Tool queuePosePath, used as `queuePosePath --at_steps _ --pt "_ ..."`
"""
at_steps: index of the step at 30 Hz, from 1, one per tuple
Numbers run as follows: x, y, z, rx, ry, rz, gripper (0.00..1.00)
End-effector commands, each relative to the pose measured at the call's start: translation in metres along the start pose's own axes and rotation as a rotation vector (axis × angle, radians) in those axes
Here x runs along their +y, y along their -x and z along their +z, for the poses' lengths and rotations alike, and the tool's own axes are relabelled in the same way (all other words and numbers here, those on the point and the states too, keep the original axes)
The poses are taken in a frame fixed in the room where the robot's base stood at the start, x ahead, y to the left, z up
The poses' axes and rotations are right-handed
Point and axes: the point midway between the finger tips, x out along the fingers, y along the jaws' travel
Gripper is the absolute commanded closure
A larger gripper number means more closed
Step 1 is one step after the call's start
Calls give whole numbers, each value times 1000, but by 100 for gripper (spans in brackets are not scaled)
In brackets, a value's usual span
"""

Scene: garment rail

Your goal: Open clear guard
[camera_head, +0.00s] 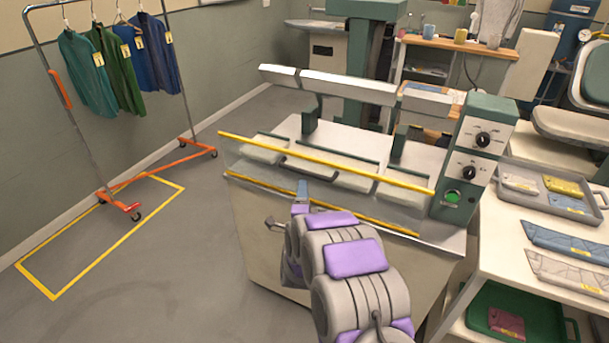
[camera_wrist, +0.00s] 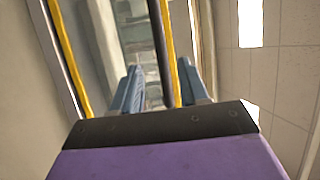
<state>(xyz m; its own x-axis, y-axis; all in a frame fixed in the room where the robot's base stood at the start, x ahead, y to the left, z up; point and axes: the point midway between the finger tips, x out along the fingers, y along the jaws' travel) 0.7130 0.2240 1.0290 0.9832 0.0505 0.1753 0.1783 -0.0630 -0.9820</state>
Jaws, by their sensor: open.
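The clear guard (camera_head: 325,162) is a see-through panel with yellow strips along its upper and lower edges. It slants across the front of the press-like machine (camera_head: 262,235), and pads show through it. My gripper (camera_head: 300,190) is at the guard's lower front, left of its middle, with my arm covering part of the lower strip. In the wrist view my gripper (camera_wrist: 158,82) has its two blue fingers apart. One yellow strip of the guard (camera_wrist: 170,45) runs up between them, close to the right finger. The other strip lies left of both fingers. I cannot tell whether a finger touches the guard.
A control box (camera_head: 478,150) with two dials and a green button stands at the machine's right. A side table (camera_head: 520,232) holds a tray (camera_head: 585,205) and folded cloths. A garment rail (camera_head: 75,125) with several shirts stands left. The floor between is clear.

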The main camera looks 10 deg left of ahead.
Motion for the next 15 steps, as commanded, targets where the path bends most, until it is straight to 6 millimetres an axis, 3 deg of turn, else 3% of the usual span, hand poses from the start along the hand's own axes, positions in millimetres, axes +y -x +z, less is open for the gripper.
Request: queuePosePath --at_steps 9,15 --pt "2 -50 -1 2 0 -2 56" --pt "0 -73 0 1 0 -2 56"
